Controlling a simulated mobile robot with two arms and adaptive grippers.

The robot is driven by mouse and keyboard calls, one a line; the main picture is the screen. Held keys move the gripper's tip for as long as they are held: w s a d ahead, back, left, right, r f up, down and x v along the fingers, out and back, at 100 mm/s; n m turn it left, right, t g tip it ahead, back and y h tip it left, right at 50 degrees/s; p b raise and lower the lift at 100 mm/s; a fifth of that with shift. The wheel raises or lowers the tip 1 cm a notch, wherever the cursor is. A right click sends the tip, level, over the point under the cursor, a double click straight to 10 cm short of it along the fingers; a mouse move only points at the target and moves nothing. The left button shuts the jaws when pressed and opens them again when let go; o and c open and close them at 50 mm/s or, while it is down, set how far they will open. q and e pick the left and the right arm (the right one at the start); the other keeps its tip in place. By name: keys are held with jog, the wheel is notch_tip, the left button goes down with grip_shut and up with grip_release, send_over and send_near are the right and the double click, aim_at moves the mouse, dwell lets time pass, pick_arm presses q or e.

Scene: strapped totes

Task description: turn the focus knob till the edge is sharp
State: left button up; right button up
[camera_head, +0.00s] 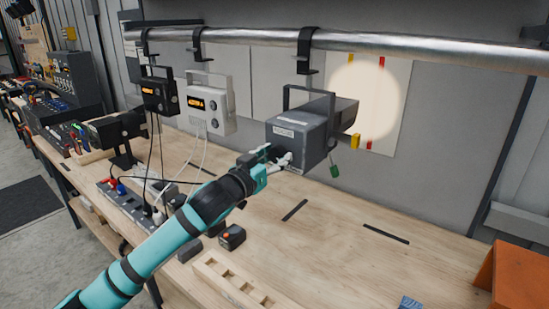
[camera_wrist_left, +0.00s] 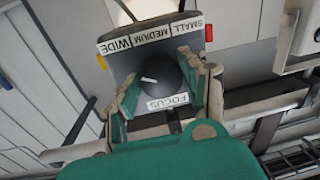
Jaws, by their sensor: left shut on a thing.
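The grey spotlight (camera_head: 305,132) hangs from the metal pipe and throws a round pale light spot (camera_head: 366,98) on the wall panel. The spot's rim looks a little soft, but it is small here. In the left wrist view the dark round focus knob (camera_wrist_left: 163,78) sits above a FOCUS label (camera_wrist_left: 167,101), its white mark pointing left. My left gripper (camera_head: 280,160) is at the spotlight's near end, its fingers (camera_wrist_left: 163,90) on both sides of the knob and shut on it. The head view hides the knob behind the gripper. My right gripper is not in view.
The metal pipe (camera_head: 400,50) runs above the bench. Two boxes with lit displays, one black (camera_head: 158,95) and one white (camera_head: 208,102), hang left of the spotlight. A power strip (camera_head: 128,205), a wooden block with slots (camera_head: 235,284) and an orange box (camera_head: 520,278) are on the bench.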

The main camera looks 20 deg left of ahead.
pick_arm(q)
jog(key=m, duration=0.4)
jog(key=shift+p, duration=0.3)
jog(key=shift+c, duration=0.3)
jog(key=o, duration=1.2)
jog(key=v, duration=1.2)
jog(key=shift+f, duration=0.25)
